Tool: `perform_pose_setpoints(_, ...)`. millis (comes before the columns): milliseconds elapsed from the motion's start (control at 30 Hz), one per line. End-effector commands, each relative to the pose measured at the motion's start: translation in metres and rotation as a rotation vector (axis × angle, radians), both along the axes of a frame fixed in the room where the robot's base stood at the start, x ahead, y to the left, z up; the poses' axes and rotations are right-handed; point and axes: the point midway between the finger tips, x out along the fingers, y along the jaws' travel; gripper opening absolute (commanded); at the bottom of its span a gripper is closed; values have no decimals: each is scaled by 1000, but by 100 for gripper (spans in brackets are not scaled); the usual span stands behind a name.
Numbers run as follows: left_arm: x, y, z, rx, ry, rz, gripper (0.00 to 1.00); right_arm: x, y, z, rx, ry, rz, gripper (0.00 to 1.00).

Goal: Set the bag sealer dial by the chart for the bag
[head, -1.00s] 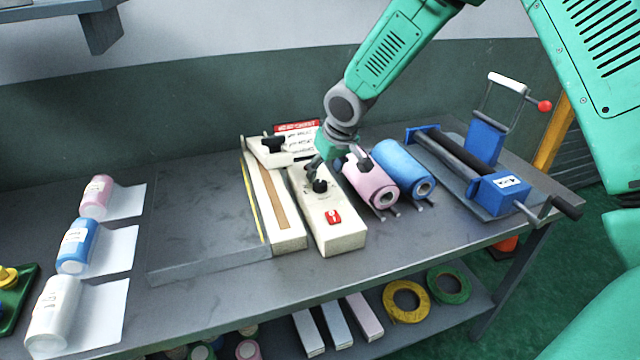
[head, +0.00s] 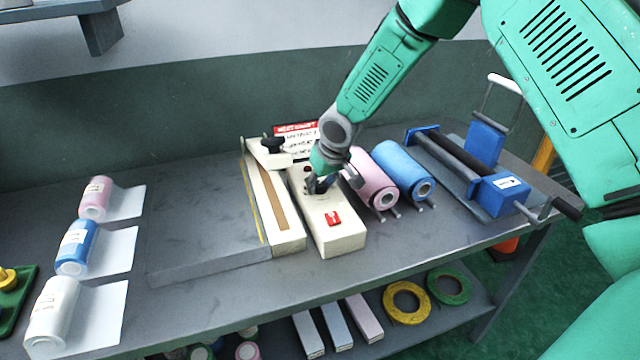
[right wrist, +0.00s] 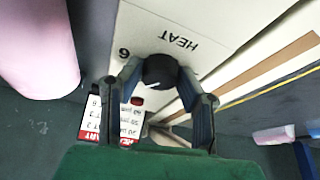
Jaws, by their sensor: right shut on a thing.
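The bag sealer (head: 342,236) is a cream box with a red switch on its front and a long sealing bar (head: 268,205) on its left. Its black dial (right wrist: 160,70) sits between the fingers of my right gripper (right wrist: 162,82) in the right wrist view, beside the word HEAT and a 6. My right gripper (head: 318,184) is shut on the dial, which it mostly hides in the head view. The chart (head: 297,136), white with a red header, stands behind the sealer. It shows upside down and partly covered in the right wrist view (right wrist: 108,122). My left gripper is out of view.
Pink (head: 374,182) and blue (head: 405,170) rolls lie right of the sealer, near a blue crank device (head: 500,194). Pink, blue and white bag rolls (head: 52,312) lie at the left. A bare grey plate (head: 200,235) lies left of the sealer.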

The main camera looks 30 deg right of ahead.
Motion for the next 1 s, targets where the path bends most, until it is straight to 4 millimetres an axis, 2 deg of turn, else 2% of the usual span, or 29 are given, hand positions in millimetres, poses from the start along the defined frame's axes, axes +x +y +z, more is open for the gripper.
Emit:
perform_pose_setpoints(433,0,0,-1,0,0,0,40,1,1,0,-6,2,-320,2)
perform_pose_setpoints(833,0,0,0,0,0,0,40,1,1,0,-1,0,-360,2)
perform_pose_setpoints(867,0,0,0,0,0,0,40,1,1,0,-1,0,-360,41)
perform_pose_setpoints(900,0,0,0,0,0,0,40,1,1,0,-1,0,-360,50)
perform_pose_setpoints(1000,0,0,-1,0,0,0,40,1,1,0,-1,0,-360,50)
